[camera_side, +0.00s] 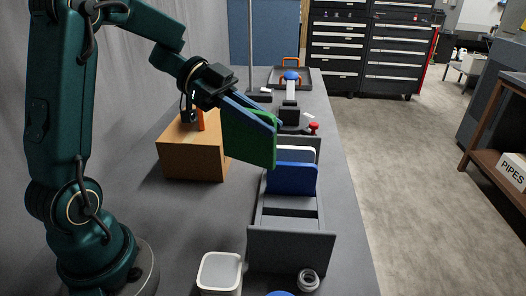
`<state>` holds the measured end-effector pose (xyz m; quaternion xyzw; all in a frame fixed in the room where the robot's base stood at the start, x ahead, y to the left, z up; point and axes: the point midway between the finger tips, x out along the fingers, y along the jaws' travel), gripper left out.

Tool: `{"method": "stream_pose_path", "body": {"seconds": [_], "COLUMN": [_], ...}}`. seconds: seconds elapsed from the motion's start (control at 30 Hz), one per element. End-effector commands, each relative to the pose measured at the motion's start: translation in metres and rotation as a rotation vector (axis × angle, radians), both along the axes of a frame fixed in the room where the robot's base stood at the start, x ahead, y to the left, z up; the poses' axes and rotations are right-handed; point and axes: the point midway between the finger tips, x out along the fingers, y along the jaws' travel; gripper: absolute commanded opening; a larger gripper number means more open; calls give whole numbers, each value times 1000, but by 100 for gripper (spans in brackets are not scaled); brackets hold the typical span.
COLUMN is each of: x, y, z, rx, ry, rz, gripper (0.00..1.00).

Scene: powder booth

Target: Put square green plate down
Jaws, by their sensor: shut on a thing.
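The square green plate (246,138) is tilted in the air in the side camera view, left of and above the far part of a grey rack. My gripper (236,100) is shut on the green plate at its upper edge. The gripper's blue-grey finger covers part of the plate's top. The grey rack (290,248) stands on the bench and holds a blue plate (291,180) and a white plate (296,154) upright. Its near slots look empty. The green plate overlaps the rack's far end in the picture, and I cannot tell whether they touch.
A cardboard-coloured box (192,162) stands left of the rack. A white container (220,272) and a small metal ring (308,280) are at the near edge. A red knob (314,127), a dark tray (308,77) and a thin upright pole (251,45) are farther back.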

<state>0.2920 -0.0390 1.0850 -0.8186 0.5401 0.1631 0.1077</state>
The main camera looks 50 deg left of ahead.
Motion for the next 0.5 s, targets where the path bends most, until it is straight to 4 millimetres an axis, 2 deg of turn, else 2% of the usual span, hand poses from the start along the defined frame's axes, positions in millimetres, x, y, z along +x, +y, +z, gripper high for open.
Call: {"method": "stream_pose_path", "body": {"seconds": [0.13, 0.3, 0.4, 0.5], "x": [22, 45, 47, 42], "y": [1, -25, -44, -60], "z": [1, -8, -23, -39], "rx": [0, -2, -3, 0], "ry": [1, 4, 11, 12], "rz": [111, 278, 370, 422], "gripper": [0, 0, 0, 0]}}
